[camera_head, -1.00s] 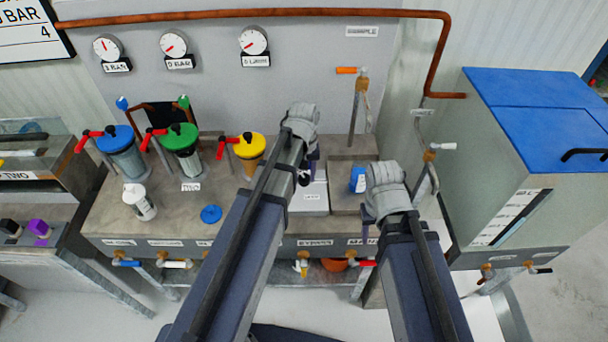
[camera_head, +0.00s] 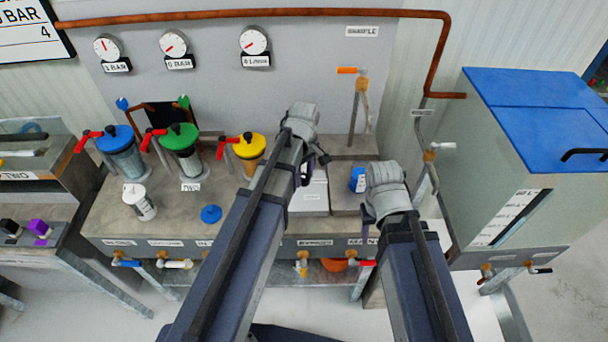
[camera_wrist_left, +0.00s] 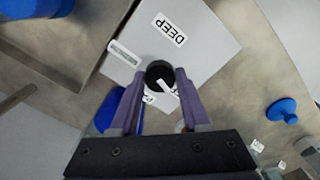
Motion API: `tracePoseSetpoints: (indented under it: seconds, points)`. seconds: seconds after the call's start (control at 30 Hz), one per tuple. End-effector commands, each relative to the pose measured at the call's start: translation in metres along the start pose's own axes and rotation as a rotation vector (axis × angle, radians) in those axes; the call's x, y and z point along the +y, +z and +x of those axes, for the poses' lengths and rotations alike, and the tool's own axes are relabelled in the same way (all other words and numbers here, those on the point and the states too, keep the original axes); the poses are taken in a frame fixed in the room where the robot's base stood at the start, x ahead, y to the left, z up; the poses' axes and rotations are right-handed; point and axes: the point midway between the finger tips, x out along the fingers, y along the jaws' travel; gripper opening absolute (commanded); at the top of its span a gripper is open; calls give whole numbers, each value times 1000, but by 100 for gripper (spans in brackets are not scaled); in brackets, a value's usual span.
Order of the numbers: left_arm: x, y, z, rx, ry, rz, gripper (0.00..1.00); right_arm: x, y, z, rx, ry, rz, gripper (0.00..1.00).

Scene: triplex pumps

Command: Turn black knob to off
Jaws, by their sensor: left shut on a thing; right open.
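The black knob (camera_wrist_left: 160,75) is on the light grey box (camera_wrist_left: 205,45), which carries a "DEEP" label. In the left wrist view the knob sits between the two purple fingers of my left gripper (camera_wrist_left: 160,88), which is shut on it. A white mark shows on the knob's lower right edge. In the head view my left gripper (camera_head: 312,165) is over the back of the same box (camera_head: 310,195), and the knob is mostly hidden by my wrist. My right gripper (camera_head: 376,212) is to the right, near the bench's front edge. It is open, its fingers mostly hidden by the wrist.
A blue-labelled bottle (camera_head: 357,180) stands just right of the box. Blue, green and yellow lidded pumps (camera_head: 249,148) stand behind. A pipe with an orange-handled valve (camera_head: 347,70) rises behind the bottle.

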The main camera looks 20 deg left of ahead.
Motion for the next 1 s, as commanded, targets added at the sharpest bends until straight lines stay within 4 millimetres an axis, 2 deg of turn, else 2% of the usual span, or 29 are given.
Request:
tracePoseSetpoints:
  seconds: [0.57,0.6,0.87,1.0]
  points:
    - [0,0,0,0,0,-33,0,0,0,0,0,0,0,50]
    - [0,0,0,0,0,-33,48,0,0,0,0,0,0,50]
    - [0,0,0,0,0,-32,77,0,0,0,0,0,0,50]
    - [0,0,0,0,0,-31,77,0,0,0,0,0,0,50]
